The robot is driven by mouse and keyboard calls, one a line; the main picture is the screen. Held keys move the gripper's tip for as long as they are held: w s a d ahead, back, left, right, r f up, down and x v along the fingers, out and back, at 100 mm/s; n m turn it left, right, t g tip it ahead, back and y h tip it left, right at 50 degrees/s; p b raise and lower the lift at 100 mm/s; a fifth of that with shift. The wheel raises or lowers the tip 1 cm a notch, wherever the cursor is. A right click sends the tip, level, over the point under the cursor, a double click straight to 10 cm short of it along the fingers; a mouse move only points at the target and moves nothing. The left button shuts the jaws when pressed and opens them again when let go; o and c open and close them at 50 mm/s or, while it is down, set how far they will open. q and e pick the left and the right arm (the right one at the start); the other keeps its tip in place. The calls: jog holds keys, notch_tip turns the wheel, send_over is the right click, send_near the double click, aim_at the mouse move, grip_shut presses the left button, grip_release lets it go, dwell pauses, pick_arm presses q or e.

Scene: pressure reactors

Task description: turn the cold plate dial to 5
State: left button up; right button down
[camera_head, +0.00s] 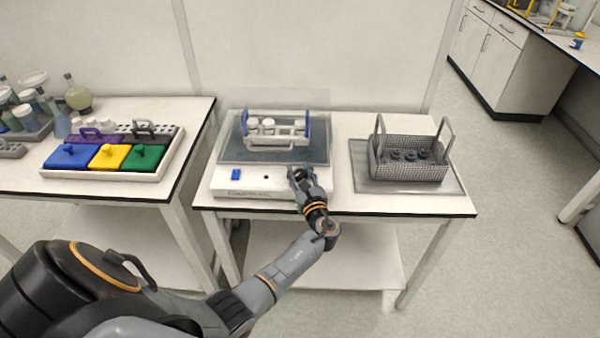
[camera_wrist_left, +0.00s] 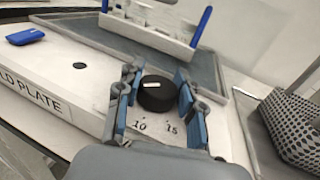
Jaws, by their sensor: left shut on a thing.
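The cold plate (camera_head: 222,181) is a white unit with a grey top on the middle table. Its label, partly cut off, shows in the left wrist view (camera_wrist_left: 32,92). The round black dial (camera_wrist_left: 158,94) on its front panel has a short white mark, which lies toward the left of the dial in that view. The printed numbers 10 and 15 show below the dial; other numbers are hidden. My left gripper (camera_head: 298,174) is shut on the dial, with one blue-padded finger on each side (camera_wrist_left: 156,78). In the head view it covers the dial. My right gripper is out of view.
A white rack (camera_head: 286,140) with blue ends and white-capped vessels stands on the plate. A blue switch (camera_head: 236,174) is on the front panel's left. A wire basket (camera_head: 408,171) stands on a grey tray at right. Coloured lidded boxes (camera_head: 70,156) stand on the left table.

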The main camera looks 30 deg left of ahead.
pick_arm(q)
jog(key=o, duration=1.2)
jog(key=v, duration=1.2)
